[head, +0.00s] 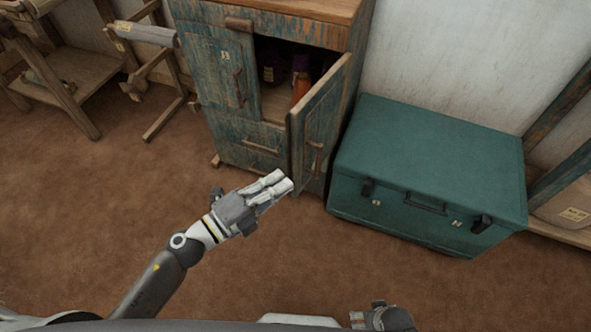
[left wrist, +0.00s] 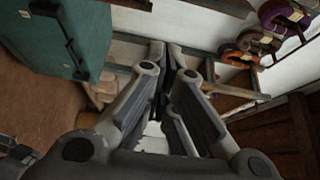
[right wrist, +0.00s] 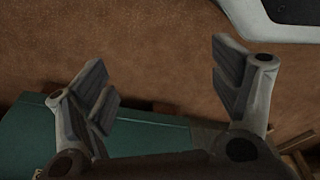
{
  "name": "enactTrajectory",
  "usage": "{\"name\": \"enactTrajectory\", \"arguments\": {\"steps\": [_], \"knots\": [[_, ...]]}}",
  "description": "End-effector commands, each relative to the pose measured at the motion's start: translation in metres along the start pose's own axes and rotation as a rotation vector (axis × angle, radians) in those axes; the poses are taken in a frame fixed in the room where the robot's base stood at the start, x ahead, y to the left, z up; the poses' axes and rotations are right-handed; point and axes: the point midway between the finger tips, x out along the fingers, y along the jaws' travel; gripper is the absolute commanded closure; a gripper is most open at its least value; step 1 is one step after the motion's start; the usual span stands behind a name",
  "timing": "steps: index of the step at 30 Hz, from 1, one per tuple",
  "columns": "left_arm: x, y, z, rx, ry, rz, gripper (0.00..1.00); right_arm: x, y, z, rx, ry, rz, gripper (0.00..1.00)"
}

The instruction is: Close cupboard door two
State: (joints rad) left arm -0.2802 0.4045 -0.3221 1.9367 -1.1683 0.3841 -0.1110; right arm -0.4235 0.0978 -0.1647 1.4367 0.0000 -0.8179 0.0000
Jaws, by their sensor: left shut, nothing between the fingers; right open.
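The cupboard (head: 268,10) is worn blue-green and brown wood, with a left door (head: 213,68) that is shut. Its right door (head: 318,125) stands open, swung out toward me, with a handle on its outer face. No number shows clearly on the open door. My left gripper (head: 284,181) is shut and empty, just in front of the open door's lower free edge; I cannot tell whether it touches. The left wrist view shows its fingers (left wrist: 170,75) close together. My right gripper (right wrist: 160,85) is open and empty, low at the bottom of the head view.
A green chest (head: 430,165) stands right of the cupboard, close to the open door. Dark items and an orange one (head: 300,88) sit inside the cupboard. Wooden frames (head: 60,85) stand at left. The brown floor in front is clear.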

Motion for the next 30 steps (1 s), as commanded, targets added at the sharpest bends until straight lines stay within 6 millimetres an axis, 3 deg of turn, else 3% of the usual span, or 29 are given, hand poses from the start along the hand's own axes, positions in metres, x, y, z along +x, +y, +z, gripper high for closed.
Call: {"name": "enactTrajectory", "arguments": {"steps": [8,20,24,30], "knots": [[0.018,0.002,-0.007,0.026,0.039,0.009,1.00,0.006,0.000,0.007,-0.001,-0.004,-0.001,0.17],[0.101,0.002,-0.011,0.023,0.038,0.007,1.00,0.017,-0.001,0.021,-0.004,-0.013,-0.002,0.17],[0.094,0.006,0.010,0.025,0.036,0.012,1.00,0.010,-0.001,0.009,-0.002,-0.003,-0.001,0.17],[0.089,0.004,0.025,0.023,0.037,0.011,1.00,0.002,0.000,0.001,0.000,0.002,0.000,0.17]]}}
